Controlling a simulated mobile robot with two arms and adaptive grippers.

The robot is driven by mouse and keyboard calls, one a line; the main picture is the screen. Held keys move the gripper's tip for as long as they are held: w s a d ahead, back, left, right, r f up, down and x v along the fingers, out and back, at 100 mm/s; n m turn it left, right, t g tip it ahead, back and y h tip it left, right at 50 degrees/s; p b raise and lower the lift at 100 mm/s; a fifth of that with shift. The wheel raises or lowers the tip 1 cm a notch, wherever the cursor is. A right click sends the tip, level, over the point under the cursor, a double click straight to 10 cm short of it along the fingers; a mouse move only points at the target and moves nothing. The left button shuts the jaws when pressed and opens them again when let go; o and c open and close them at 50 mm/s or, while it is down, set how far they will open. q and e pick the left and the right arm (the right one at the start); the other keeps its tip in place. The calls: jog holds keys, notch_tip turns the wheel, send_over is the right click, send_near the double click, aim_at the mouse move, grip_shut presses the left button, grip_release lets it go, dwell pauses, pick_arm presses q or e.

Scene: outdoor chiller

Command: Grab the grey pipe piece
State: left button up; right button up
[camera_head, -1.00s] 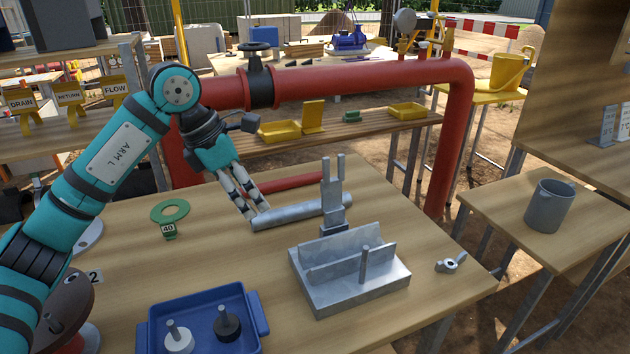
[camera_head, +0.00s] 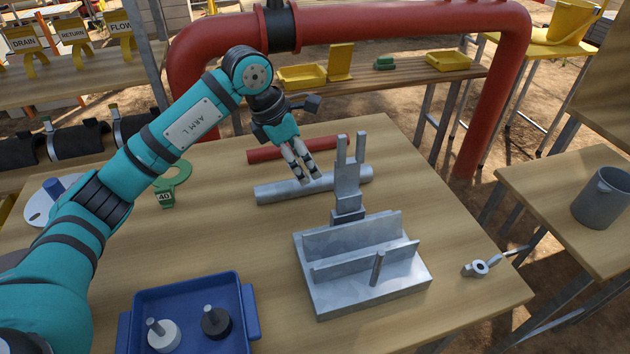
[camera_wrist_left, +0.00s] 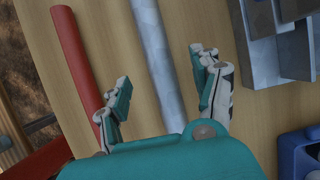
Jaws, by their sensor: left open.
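The grey pipe piece (camera_head: 280,191) lies on the wooden table, behind a grey metal fixture. My left gripper (camera_head: 305,181) is open above the pipe's middle, its fingers pointing down. In the left wrist view the grey pipe (camera_wrist_left: 161,65) runs between the two open fingers (camera_wrist_left: 165,90), nearer the right one. I cannot tell whether a finger touches it. My right gripper is not in view.
A red pipe (camera_head: 262,155) lies just behind the grey one, and it also shows in the wrist view (camera_wrist_left: 75,55). The metal fixture (camera_head: 325,298) with an upright fork stands in front. A blue tray (camera_head: 190,281) is at the front left.

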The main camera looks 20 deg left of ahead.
aim_at(315, 184)
pick_arm(q)
jog(key=shift+a+p+x, duration=0.2)
jog(key=shift+p+x, duration=0.3)
jog(key=shift+x, duration=2.9)
grip_shut()
jog(key=shift+w+r, duration=0.1)
